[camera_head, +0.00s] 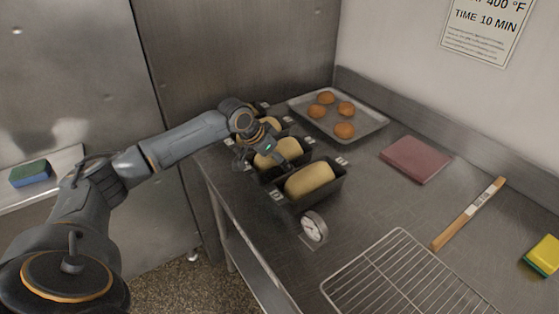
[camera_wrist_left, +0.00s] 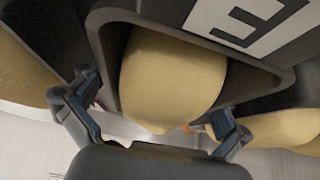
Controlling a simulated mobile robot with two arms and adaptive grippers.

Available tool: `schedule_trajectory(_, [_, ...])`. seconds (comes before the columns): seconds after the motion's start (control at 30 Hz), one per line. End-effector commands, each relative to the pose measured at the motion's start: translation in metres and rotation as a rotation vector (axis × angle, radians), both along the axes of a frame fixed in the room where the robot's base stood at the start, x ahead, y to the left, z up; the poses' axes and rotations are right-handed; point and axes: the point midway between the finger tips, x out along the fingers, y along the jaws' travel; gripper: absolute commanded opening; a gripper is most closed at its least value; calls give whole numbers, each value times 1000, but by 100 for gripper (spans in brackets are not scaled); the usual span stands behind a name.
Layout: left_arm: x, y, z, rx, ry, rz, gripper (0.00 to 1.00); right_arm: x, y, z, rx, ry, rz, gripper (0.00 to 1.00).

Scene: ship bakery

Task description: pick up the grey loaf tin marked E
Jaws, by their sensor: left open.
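The grey loaf tin marked E fills the top of the left wrist view (camera_wrist_left: 258,84), with its white label (camera_wrist_left: 248,20) and a pale loaf (camera_wrist_left: 165,80) inside. I take it to be the middle tin (camera_head: 304,156) of the row in the head view, where its letter is too small to read. My left gripper (camera_head: 262,158) is open over this tin; it also shows in the wrist view (camera_wrist_left: 150,120), one finger to each side of the loaf. Whether the fingers touch the tin is unclear. My right gripper is not in view.
A loaf tin (camera_head: 333,187) marked D stands in front, close beside it, and another loaf (camera_head: 272,123) is behind. A bun tray (camera_head: 375,127), dial gauge (camera_head: 314,227), red cloth (camera_head: 416,159), wire rack (camera_head: 400,275) and wooden stick (camera_head: 470,213) share the steel counter.

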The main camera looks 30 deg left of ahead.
Motion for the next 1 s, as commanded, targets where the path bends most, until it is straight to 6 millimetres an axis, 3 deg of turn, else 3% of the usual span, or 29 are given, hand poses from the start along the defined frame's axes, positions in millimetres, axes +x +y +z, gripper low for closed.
schedule_trajectory(0.23, [1,-1,-1,0,-1,-1,98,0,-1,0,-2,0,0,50])
schedule_trajectory(0.5, [1,0,-1,0,-1,-1,43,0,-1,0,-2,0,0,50])
schedule_trajectory(1.0, [2,0,6,-1,-6,0,42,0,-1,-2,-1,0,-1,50])
